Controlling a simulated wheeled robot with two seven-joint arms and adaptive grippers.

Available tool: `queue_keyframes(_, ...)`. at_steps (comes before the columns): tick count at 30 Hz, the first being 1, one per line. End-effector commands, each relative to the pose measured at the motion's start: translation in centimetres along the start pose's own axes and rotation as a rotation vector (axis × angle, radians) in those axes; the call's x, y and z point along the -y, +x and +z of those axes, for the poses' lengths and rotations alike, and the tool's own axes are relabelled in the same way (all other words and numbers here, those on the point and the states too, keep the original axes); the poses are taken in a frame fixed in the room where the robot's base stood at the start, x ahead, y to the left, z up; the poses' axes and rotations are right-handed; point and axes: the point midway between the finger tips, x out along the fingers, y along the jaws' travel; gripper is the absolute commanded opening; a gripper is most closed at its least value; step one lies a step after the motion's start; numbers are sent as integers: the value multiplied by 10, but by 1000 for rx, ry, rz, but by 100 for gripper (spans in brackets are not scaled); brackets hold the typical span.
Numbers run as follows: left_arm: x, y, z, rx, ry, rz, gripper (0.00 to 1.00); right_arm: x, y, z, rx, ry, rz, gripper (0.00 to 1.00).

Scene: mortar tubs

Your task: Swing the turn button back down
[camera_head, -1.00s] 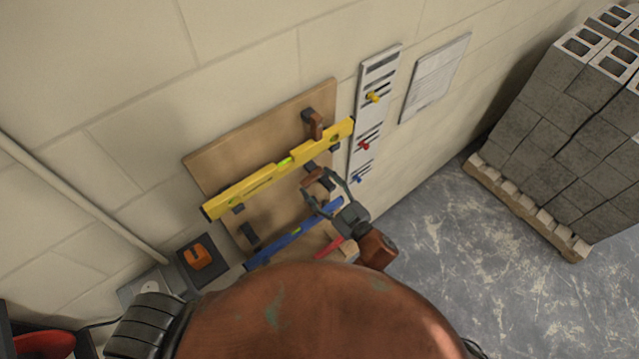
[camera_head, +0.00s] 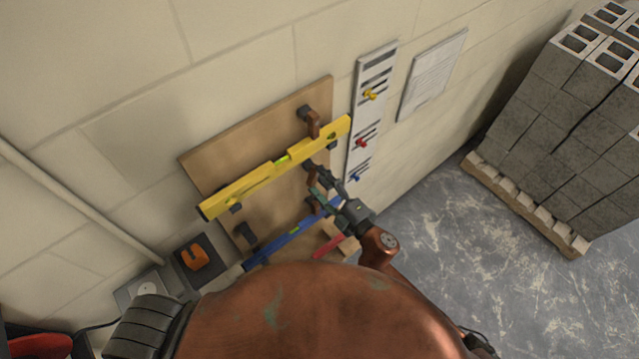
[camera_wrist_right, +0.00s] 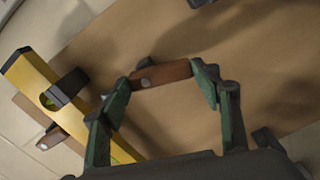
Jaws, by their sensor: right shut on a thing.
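A brown wooden turn button (camera_wrist_right: 163,75) with a round pivot screw sits on the tan board (camera_head: 207,165). In the wrist view it lies across between the two green fingers of my right gripper (camera_wrist_right: 165,82), which are shut on its two ends. In the head view the right gripper (camera_head: 316,184) is over the middle of the board, below the yellow level (camera_head: 235,188), and partly hides this button. A second brown turn button (camera_head: 313,124) stands at the yellow level's upper right part. A blue level (camera_head: 285,240) is lower on the board. My left gripper does not show.
A white strip with coloured knobs (camera_head: 372,75) and a paper sheet (camera_head: 433,75) are on the wall right of the board. An orange item (camera_head: 194,258) is at lower left. Grey blocks (camera_head: 570,120) stand on a pallet at right. Floor between is clear.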

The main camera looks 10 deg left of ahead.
Motion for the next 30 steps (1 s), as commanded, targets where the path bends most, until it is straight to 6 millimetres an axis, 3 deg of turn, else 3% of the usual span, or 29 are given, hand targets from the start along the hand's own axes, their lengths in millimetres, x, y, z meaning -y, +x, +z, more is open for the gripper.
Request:
queue_keyframes(13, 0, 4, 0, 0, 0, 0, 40, 2, 0, 4, -3, -274, -3, 33)
queue_keyframes(30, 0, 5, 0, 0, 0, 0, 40, 1, 0, 4, -4, -338, -3, 33)
